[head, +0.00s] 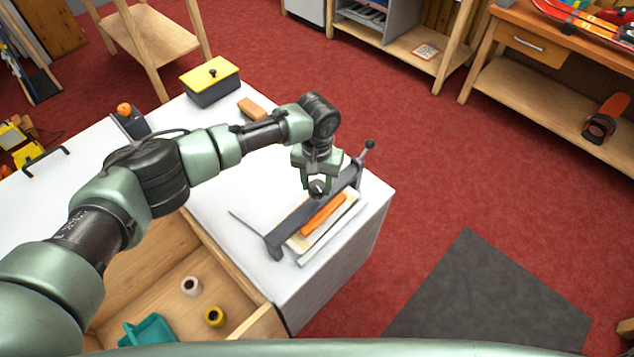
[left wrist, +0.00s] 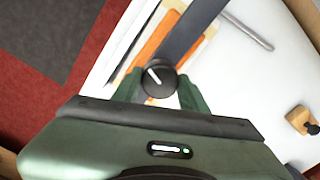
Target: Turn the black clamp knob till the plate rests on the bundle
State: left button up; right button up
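The black clamp knob (head: 318,188) sits on the dark beam (head: 287,226) of a press at the bench's right end. It also shows in the left wrist view (left wrist: 158,78), with a slanted white mark on top. My left gripper (head: 316,184) points down over it, one finger on each side, and looks shut on it. Below the beam lie an orange plate (head: 324,213) and a pale bundle (head: 346,209). The beam hides part of both, and I cannot tell whether the plate touches the bundle. My right gripper is not in view.
A yellow-lidded box (head: 211,76) and an orange block (head: 251,109) stand behind my left arm. A thin grey rod (left wrist: 247,30) lies beside the press. An open wooden drawer (head: 165,285) holds two small spools and a teal item.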

pick_arm(q)
jog(key=c, duration=0.5)
jog(key=shift+c, duration=0.4)
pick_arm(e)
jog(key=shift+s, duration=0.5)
